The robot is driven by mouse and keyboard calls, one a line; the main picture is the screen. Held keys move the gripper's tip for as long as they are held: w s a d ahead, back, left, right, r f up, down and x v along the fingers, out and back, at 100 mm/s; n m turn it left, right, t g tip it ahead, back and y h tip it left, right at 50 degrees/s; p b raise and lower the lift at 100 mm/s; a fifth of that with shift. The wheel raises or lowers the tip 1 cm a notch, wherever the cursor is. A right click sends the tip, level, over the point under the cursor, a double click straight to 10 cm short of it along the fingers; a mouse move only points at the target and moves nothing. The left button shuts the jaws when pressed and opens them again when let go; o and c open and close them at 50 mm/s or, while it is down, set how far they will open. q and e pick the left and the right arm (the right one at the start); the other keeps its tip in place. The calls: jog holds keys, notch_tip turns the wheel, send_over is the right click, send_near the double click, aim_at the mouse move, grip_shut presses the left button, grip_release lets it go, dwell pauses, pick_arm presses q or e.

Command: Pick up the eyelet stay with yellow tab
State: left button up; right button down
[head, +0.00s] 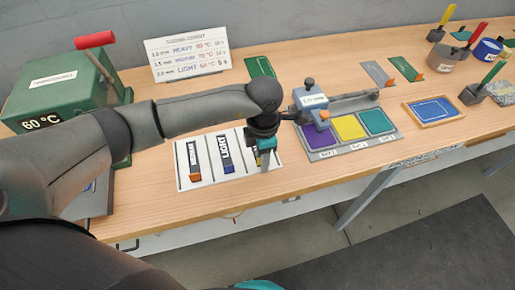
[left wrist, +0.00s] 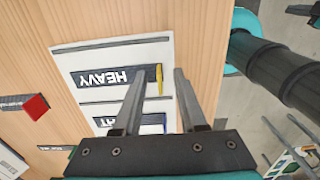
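The eyelet stay with yellow tab is a dark strip marked HEAVY (left wrist: 103,78) in the left wrist view, lying on a white board (left wrist: 70,52). Its yellow tab (left wrist: 160,79) shows between the two fingers of my left gripper (left wrist: 158,72). The fingers are apart, with nothing gripped; I cannot tell how far above the tab they are. In the head view my left gripper (head: 265,165) points down over the right part of the board (head: 208,178) and hides most of this stay. My right gripper is not in view.
Beside it on the board lie a stay with blue tab (head: 226,158) and one with orange tab (head: 193,162). A green press (head: 55,85) stands left. A blue-grey tool (head: 310,101) and a tray with coloured squares (head: 348,150) stand close right of the gripper.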

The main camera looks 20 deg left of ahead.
pick_arm(q)
grip_shut()
jog(key=shift+r, duration=0.15)
dwell(0.5)
